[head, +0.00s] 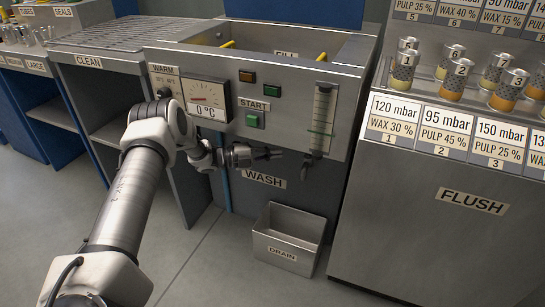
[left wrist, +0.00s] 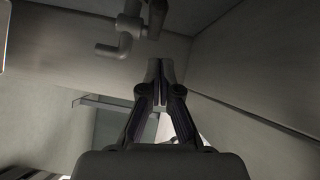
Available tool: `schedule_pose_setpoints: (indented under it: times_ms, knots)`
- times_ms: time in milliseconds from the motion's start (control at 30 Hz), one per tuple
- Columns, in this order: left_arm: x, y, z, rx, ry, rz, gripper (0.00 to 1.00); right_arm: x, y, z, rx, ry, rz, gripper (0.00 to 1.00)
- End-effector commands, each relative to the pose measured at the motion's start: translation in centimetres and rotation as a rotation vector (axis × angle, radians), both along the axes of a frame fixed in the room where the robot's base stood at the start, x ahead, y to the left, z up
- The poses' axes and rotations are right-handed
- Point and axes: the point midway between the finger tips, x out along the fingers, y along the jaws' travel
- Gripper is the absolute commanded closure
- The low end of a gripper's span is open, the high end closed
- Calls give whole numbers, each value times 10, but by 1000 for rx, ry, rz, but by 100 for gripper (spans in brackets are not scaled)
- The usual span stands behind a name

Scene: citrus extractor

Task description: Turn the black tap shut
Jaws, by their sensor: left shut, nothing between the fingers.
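The black tap (head: 308,164) hangs under the front of the wash unit, just below the upright sight gauge. In the left wrist view, a pipe-like tap with a bent spout (left wrist: 108,50) shows dim and grey at the top, beyond and slightly left of my fingertips. My left gripper (head: 278,153) is shut and empty, pointing right at the tap, with a small gap between them. In the left wrist view, its fingers (left wrist: 160,68) meet at their tips. Which way the tap's handle is turned is too dark to tell. My right gripper is out of view.
The wash unit's front panel (head: 275,108) overhangs above my gripper, with buttons, a 0 °C dial (head: 205,99) and the sight gauge (head: 321,118). A metal drain bin (head: 285,255) stands on the floor below. The flush cabinet (head: 440,225) is at the right.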

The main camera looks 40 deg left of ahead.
Motion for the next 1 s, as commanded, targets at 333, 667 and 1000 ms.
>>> schedule_pose_setpoints:
  times_ms: [333,667,1000]
  knots:
    - [-35,73,3,1,2,2,100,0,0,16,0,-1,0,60]
    - [-44,90,3,-2,2,-1,100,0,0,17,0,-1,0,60]
    - [-13,-2,4,-38,29,-141,100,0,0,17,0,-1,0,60]
